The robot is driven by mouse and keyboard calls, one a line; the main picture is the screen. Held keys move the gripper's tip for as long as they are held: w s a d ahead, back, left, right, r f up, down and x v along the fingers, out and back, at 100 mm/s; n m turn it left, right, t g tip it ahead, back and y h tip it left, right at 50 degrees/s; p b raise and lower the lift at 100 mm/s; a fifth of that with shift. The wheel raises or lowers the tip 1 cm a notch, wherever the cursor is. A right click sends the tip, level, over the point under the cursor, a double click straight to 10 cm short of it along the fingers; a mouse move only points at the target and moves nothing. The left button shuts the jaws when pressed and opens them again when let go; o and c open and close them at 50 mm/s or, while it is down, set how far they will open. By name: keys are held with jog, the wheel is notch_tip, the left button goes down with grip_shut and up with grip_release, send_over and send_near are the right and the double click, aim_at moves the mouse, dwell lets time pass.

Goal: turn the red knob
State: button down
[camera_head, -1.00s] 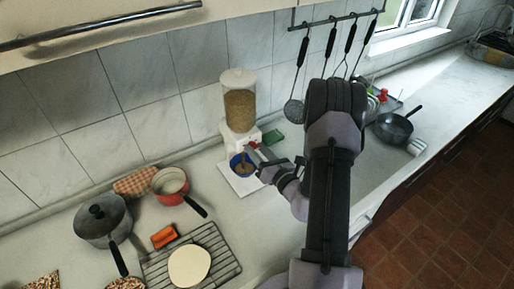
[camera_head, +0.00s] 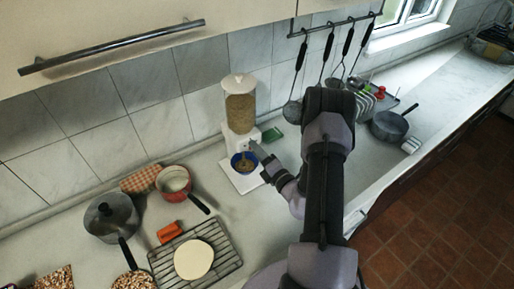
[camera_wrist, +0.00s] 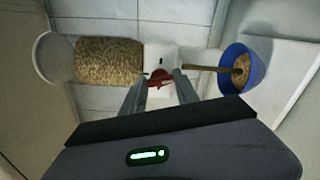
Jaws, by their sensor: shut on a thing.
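The grain dispenser (camera_head: 240,108) stands against the tiled wall, with a clear hopper of grain over a white body. Its red knob (camera_wrist: 157,77) is on the front of the white body in the wrist view. My gripper (camera_wrist: 160,84) is shut on the red knob, with one finger on each side; the fingers partly hide it. A blue bowl (camera_head: 242,165) stands under the spout with grain in it. A brown stream of grain (camera_wrist: 208,69) runs from the spout into the bowl (camera_wrist: 240,70) in the wrist view.
A red pot (camera_head: 174,181), a grey lidded pot (camera_head: 111,220) and a wire rack (camera_head: 222,248) with a round pale disc stand to the left. A green box (camera_head: 272,133) is right of the dispenser. A dark pan (camera_head: 389,126) is farther right; utensils hang behind my arm.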

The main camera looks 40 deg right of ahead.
jog(key=shift+m+p, duration=0.55)
jog(key=shift+m, duration=0.95)
jog(key=c, duration=0.9)
grip_release()
jog(key=s, duration=1.1)
jog(key=s+a, duration=0.1)
jog(key=s, duration=0.5)
jog(key=shift+s, duration=0.25)
